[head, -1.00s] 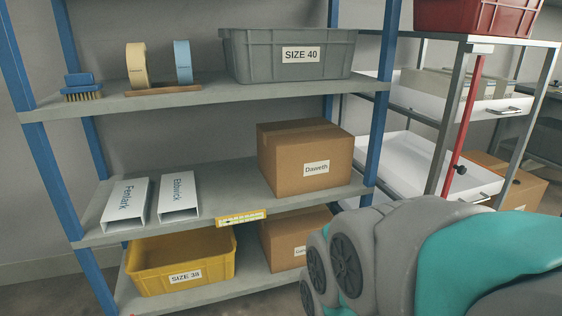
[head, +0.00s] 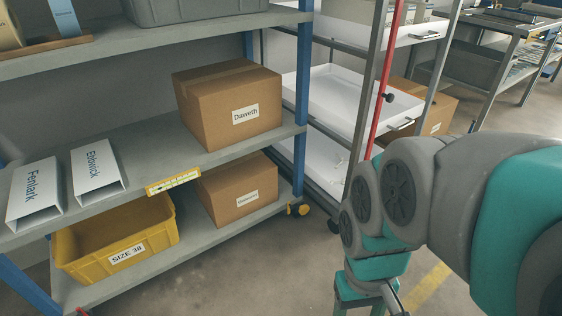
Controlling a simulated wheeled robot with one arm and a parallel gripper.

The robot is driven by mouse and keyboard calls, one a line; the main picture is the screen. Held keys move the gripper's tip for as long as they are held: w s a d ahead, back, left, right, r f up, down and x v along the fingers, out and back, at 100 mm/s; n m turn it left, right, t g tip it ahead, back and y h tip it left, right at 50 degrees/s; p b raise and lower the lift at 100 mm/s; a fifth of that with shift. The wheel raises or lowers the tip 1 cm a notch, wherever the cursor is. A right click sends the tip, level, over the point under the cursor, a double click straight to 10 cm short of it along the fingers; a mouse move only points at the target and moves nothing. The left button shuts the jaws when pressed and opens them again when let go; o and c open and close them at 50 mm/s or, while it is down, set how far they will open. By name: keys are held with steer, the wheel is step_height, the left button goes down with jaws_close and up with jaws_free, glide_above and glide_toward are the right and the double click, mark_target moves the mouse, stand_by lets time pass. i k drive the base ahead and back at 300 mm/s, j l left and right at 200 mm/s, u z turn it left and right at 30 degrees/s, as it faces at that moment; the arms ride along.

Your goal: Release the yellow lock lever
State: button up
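A small yellow and dark part (head: 298,209), like a caster with a yellow piece, sits low at the foot of the shelf's right blue post. It is too small to tell whether the yellow piece is the lock lever or how it is set. No other clear yellow lever shows. My arm fills the right side of the head view, its grey and teal links bending down to the bottom edge. My gripper is not visible; the arm's end runs out of the picture or is hidden, so its fingers cannot be seen.
A blue-post shelf (head: 150,140) holds cartons, white boxes and a yellow crate (head: 160,238) labelled SIZE 38. Beside it stands a metal rack with white trays (head: 345,92) and a red upright bar (head: 385,75) with a black knob. Floor (head: 250,270) is clear in front.

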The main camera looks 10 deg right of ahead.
mark_target(290, 206)
steer(key=l+z, duration=0.1)
steer(key=l, duration=0.6)
steer(key=i+l+z, duration=0.1)
steer(key=l, duration=0.6)
steer(key=i, duration=0.1)
